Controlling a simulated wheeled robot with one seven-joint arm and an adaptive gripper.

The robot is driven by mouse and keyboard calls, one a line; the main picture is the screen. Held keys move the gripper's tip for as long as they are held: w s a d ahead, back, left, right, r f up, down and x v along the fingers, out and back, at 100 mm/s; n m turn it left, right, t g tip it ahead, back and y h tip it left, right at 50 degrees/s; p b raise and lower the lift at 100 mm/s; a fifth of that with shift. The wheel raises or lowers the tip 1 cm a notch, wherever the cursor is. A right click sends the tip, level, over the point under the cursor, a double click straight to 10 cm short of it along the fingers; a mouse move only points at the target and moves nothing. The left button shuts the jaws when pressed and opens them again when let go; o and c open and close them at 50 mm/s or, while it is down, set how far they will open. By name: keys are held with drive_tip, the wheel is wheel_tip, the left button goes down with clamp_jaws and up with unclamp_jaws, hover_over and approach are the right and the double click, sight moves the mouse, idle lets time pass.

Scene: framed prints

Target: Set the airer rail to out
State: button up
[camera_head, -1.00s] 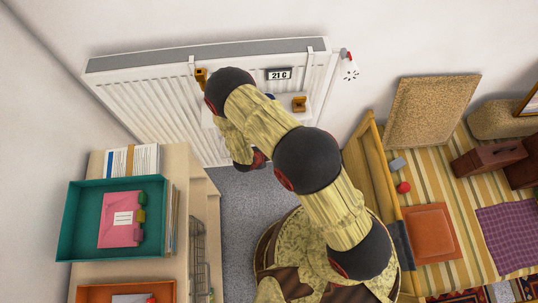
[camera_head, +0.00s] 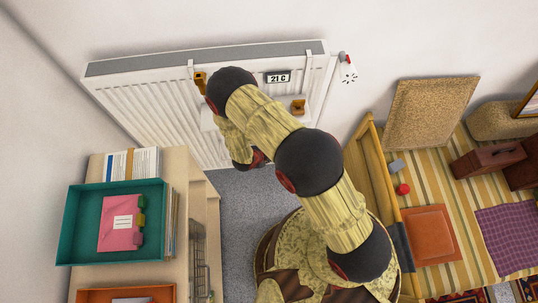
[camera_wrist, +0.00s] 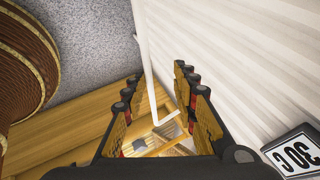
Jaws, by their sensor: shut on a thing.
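The airer rail (camera_wrist: 150,80) shows in the wrist view as a thin white bar that bends near its lower end, running between my fingers beside the radiator's white ribs. My gripper (camera_wrist: 157,82) has its two dark, yellow-padded fingers on either side of this bar and is shut on it. In the head view the white hanging airer (camera_head: 306,82) hooks over the top of the white radiator (camera_head: 150,95). My arm covers the middle of it there and hides my gripper, so I cannot tell how far the rail stands out.
A "21 C" plate (camera_head: 277,77) and a small orange-brown object (camera_head: 297,106) are by the radiator. A shelf unit with a teal tray (camera_head: 72,225) stands left, a striped bed (camera_head: 440,195) right. Grey carpet (camera_head: 240,205) lies between.

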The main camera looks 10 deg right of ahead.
drive_tip(key=shift+o, duration=0.5)
drive_tip(key=shift+s+a, duration=0.15)
drive_tip(key=v, duration=1.1)
drive_tip(key=shift+a+r, duration=0.25)
drive_tip(key=shift+r, duration=0.1)
drive_tip(key=shift+s, duration=0.15)
